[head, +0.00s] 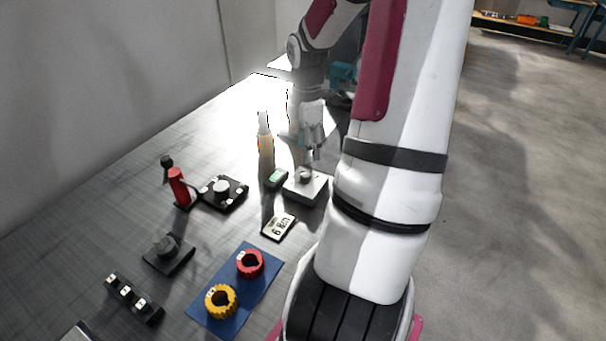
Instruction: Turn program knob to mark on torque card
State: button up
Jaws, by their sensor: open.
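A pale box with a round grey knob (306,175) on top stands on the grey table, directly below my gripper (314,155). My gripper points down with its fingers apart, close over this knob; I cannot tell whether it touches. A small white card (279,226) with dark print lies in front of the box; its text is too small to read surely. A second grey knob (221,187) sits on a black plate with pale marks to the left. I cannot tell which knob is the program knob. The knob's pointer is not clear.
A red upright handle (178,187), a bottle (265,138) and a small device with a green screen (277,178) stand nearby. A blue mat (212,322) holds a red ring (250,275) and a yellow ring (233,304). A black block (168,256) and a switch strip (133,300) lie left.

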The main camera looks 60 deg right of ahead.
aim_at(306, 174)
notch_tip(306, 174, down, 9)
jog(key=shift+f+b, duration=0.2)
jog(key=shift+b, duration=0.9)
grip_shut()
